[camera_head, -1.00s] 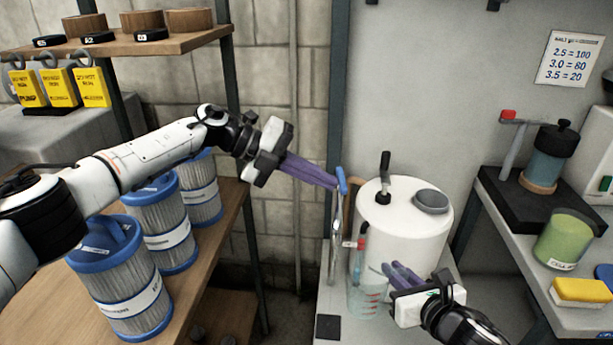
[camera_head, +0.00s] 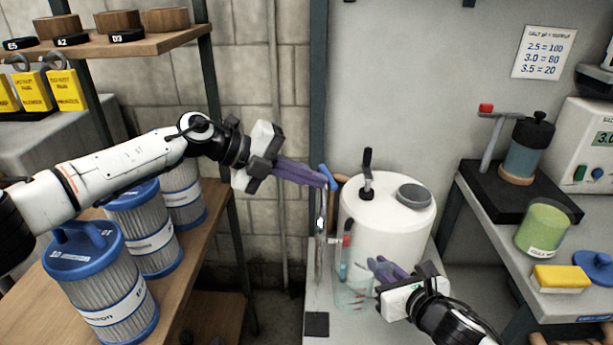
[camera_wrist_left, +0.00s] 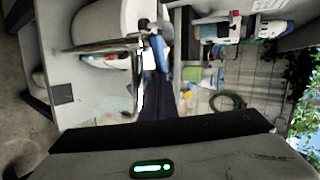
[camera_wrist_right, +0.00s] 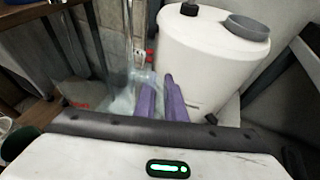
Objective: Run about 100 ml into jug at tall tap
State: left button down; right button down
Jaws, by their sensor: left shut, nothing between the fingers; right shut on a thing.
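The tall tap (camera_head: 319,235) is a slim metal column with a blue lever (camera_head: 328,177) on top, left of the white tank (camera_head: 387,225). My left gripper (camera_head: 324,180) is shut and empty, its purple fingertips at the lever, seemingly touching it. The jug (camera_head: 353,296) is clear with red marks and stands upright low beside the tap. My right gripper (camera_head: 374,266) is shut on the jug from the right; the jug also shows in the right wrist view (camera_wrist_right: 121,104). The water level in it, and whether water runs, I cannot tell.
A red-topped tap (camera_head: 348,240) sits between column and tank. The tank carries a black handle (camera_head: 367,170) and grey lid (camera_head: 413,195). Blue-capped filters (camera_head: 100,280) stand on the left shelf. A green jar (camera_head: 542,228) and yellow sponge (camera_head: 558,279) lie on the right bench.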

aim_at(329, 174)
pick_arm(q)
jog(key=shift+s+d, duration=0.15)
jog(key=shift+d, duration=1.35)
jog(key=shift+w+d, duration=0.3)
jog(key=shift+d, duration=0.75)
jog(key=shift+w, duration=0.1)
jog(key=shift+w+a, duration=0.35)
jog(key=shift+a, duration=0.45)
jog(key=v, duration=1.1)
jog(key=shift+a+r, duration=0.25)
jog(key=shift+r, duration=0.05)
pick_arm(e)
jog(key=w+a, duration=0.1)
jog(key=a, duration=0.1)
jog(key=w+a, duration=0.1)
jog(key=a, duration=0.1)
jog(key=w+a, duration=0.1)
jog(key=a, duration=0.2)
jog(key=shift+w+a, duration=0.1)
jog(key=shift+w, duration=0.1)
pick_arm(q)
jog(key=shift+s, duration=0.1)
